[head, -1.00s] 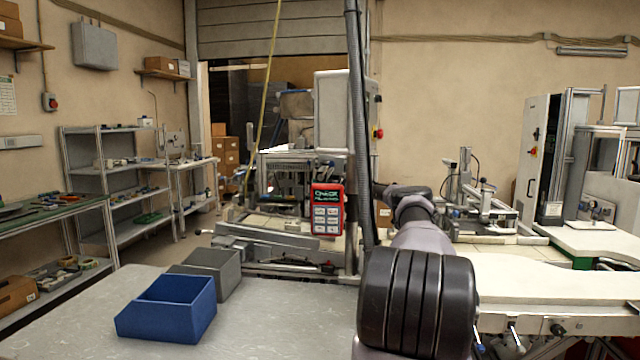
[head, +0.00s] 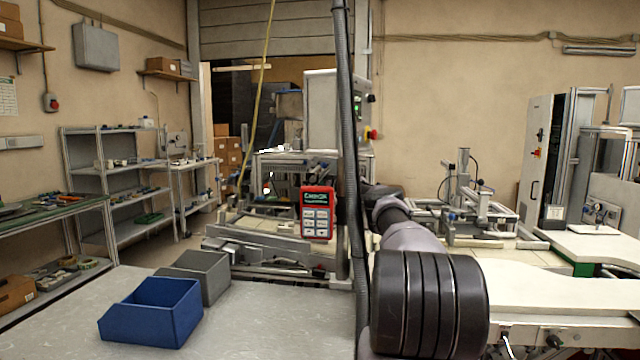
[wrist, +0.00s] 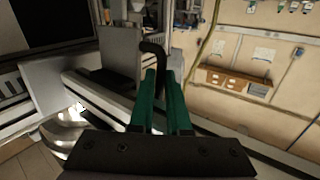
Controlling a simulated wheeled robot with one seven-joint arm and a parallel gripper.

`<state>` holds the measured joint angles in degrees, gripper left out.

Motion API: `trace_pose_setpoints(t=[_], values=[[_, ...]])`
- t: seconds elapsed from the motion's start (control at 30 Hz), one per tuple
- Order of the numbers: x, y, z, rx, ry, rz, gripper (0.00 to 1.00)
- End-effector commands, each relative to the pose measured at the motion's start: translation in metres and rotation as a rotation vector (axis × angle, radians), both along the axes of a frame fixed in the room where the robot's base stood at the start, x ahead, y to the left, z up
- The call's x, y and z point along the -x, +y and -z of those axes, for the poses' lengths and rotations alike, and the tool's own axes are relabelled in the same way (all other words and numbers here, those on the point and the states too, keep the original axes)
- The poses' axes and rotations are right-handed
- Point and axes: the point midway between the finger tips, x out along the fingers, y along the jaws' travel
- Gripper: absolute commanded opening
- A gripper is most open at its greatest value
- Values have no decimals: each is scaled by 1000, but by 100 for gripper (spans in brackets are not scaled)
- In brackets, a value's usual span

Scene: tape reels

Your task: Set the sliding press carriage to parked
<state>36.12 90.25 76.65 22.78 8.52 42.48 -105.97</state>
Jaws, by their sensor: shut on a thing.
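My gripper (wrist: 163,88) shows in the wrist view, with its two green fingers closed around the lower part of a black bent handle (wrist: 153,47). The handle rises beyond the fingertips and hooks left at its top. A grey plate (wrist: 118,50) and pale machine rails stand just left of the handle. Which part is the sliding press carriage, and where it stands along its travel, I cannot tell. In the head view my arm reaches forward at the right of the hanging hose; its gripper end and the handle are hidden there.
A blue bin (head: 150,318) and a grey bin (head: 207,268) stand on the near table. A red-framed control pendant (head: 318,213) and a dark hose (head: 350,130) hang close left of my arm. White worktops (head: 540,282) lie at the right.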

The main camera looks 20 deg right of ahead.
Motion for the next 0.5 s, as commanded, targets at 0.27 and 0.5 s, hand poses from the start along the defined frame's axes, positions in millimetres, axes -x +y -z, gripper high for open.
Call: trace_pose_setpoints(t=[0.27,0.5], values=[[0,-1,1,2,0,2,0],[0,0,0,1,0,1,27]])
